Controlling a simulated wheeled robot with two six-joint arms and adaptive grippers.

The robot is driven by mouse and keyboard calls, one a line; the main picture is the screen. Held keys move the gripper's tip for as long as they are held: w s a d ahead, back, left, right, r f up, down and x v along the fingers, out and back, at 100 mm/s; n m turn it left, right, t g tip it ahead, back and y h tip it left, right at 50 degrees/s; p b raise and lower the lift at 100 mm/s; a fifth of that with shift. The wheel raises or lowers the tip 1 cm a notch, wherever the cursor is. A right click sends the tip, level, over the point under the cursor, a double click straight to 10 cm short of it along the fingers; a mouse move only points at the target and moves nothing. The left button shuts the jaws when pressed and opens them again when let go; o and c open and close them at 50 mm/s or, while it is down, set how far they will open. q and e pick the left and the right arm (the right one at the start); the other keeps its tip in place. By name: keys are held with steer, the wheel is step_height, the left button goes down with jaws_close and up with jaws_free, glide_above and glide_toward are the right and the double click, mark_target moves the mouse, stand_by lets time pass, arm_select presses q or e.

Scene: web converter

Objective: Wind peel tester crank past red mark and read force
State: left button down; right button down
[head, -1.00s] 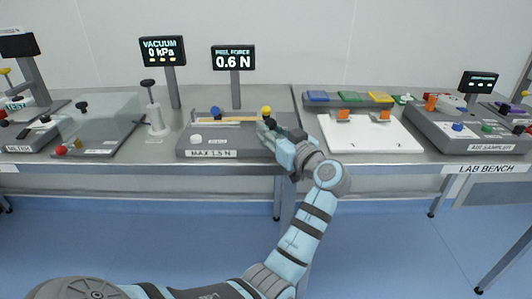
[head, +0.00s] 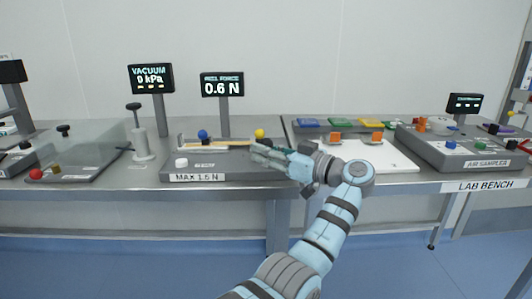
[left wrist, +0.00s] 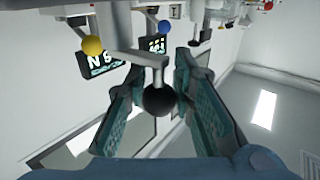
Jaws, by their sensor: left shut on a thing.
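The peel tester is a low grey box (head: 225,177) labelled "MAX 1.5 N", with a tan strip (head: 228,144) on top, a blue knob (head: 202,134) and a yellow knob (head: 260,133). Its display (head: 222,86) reads "PEEL FORCE 0.6 N". My left gripper (head: 262,153) is at the tester's right end, in front of the yellow knob. In the left wrist view the black ball of the crank (left wrist: 159,100) sits between my two fingers, which are shut on it. I cannot make out a red mark.
A vacuum display (head: 151,78) reading "0 kPa" and a grey post (head: 142,143) stand left of the tester. A white board (head: 368,158) with orange blocks lies close on the right, and the air sampler (head: 462,148) is farther right.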

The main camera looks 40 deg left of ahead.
arm_select(q)
steer(key=c, duration=1.3)
jaws_free()
steer(key=shift+w+r, duration=0.1)
steer(key=d, duration=1.2)
steer(key=shift+s, duration=0.2)
